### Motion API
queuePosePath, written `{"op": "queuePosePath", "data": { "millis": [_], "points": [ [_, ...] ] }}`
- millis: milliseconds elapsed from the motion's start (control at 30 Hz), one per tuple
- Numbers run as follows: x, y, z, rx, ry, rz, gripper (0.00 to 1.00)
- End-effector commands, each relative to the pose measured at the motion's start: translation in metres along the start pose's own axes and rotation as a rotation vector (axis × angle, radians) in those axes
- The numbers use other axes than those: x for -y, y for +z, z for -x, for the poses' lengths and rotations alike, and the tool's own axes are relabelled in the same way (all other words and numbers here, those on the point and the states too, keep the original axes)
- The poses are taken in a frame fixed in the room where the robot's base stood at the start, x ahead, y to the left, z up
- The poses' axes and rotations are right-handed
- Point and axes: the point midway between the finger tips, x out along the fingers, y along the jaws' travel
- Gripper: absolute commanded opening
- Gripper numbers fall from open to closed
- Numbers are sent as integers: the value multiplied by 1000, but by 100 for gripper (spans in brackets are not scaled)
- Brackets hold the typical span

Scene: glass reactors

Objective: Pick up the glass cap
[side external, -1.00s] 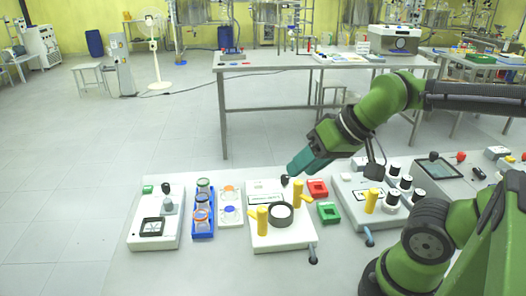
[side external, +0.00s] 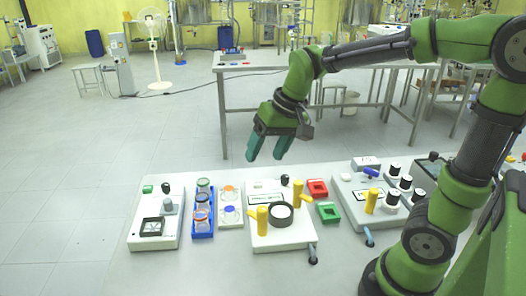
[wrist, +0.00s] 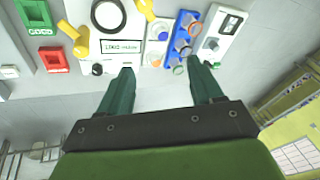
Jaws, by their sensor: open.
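A blue rack (side external: 203,226) holds several clear glass vessels with coloured rings, left of centre in the side view. It also shows in the wrist view (wrist: 176,50), ahead of the fingers. A white tray (side external: 230,216) beside it carries clear round pieces, one with an orange ring (side external: 229,190) and one with a blue ring (side external: 230,209). I cannot tell for sure which piece is the glass cap. My gripper (side external: 266,154) is open and empty, fingers pointing down, raised above and behind the row of devices. Both fingers show apart in the wrist view (wrist: 159,70).
A white device with yellow levers (side external: 262,222) stands right of the tray. A red box (side external: 317,188) and a green box (side external: 328,212) stand beyond it. Another device (side external: 160,226) stands left of the rack. The table's front left is clear.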

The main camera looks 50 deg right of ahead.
Motion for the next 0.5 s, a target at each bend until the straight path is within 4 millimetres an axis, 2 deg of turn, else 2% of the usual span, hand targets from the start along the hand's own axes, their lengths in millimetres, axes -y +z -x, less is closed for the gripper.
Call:
{"op": "queuePosePath", "data": {
  "millis": [33, 200, 400, 500],
  "points": [
    [2, -18, -12, 33, 25, -12, 65],
    [5, -74, -49, 124, 112, -51, 65],
    [3, -129, -99, 207, 224, -103, 65],
    [3, -148, -114, 225, 265, -127, 65]
  ]
}}
